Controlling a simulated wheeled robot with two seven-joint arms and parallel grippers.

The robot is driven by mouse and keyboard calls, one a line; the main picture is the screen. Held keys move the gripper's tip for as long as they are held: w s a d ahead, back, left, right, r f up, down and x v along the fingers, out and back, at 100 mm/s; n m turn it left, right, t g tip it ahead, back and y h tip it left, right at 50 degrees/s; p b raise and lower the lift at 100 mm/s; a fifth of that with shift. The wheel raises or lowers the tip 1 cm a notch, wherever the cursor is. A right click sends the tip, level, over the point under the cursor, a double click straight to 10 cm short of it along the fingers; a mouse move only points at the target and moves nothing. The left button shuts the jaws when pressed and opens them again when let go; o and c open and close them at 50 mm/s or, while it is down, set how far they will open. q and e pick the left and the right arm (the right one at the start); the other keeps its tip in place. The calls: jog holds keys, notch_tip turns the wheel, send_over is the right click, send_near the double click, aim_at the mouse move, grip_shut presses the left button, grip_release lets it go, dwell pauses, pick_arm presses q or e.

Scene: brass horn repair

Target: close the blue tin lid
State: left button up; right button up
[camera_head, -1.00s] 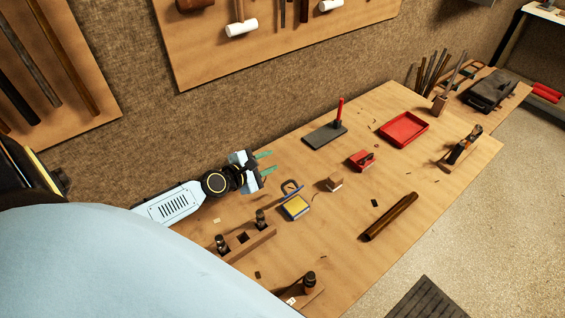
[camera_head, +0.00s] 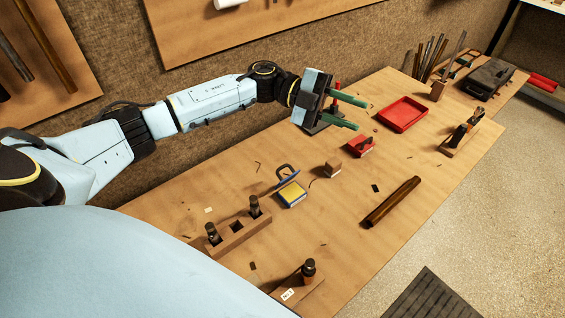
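The small blue tin (camera_head: 292,197) sits on the workbench left of centre, with a yellow surface showing inside it. Its blue lid (camera_head: 287,173) stands raised at the tin's far side, so the tin is open. My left gripper (camera_head: 362,115) is open, with its two green fingers apart and nothing seen between them. It is in the air beyond the tin and to its right in the picture, clear of the lid. It partly hides a dark pad with a red upright handle. My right gripper is not in view.
A wooden block (camera_head: 332,169) and a red box (camera_head: 361,147) stand right of the tin. A wooden rack with dark bottles (camera_head: 236,236) is nearer on the left. A red tray (camera_head: 403,114), a brown tube (camera_head: 392,202) and a plane (camera_head: 460,135) lie farther right. The bench between them is clear.

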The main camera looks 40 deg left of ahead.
pick_arm(q)
jog(key=a+f+m+g+y+b, duration=0.1)
jog(key=a+f+m+y, duration=0.4)
jog(key=a+y, duration=0.35)
jog(key=a+f+m+g+y+b, duration=0.1)
jog(key=a+f+m+y+b, duration=0.1)
jog(key=a+f+m+y, duration=0.45)
notch_tip(320, 180, down, 11)
jog(key=n, duration=0.1)
jog(key=shift+s+a+f, duration=0.15)
jog(key=shift+s, duration=0.1)
grip_shut()
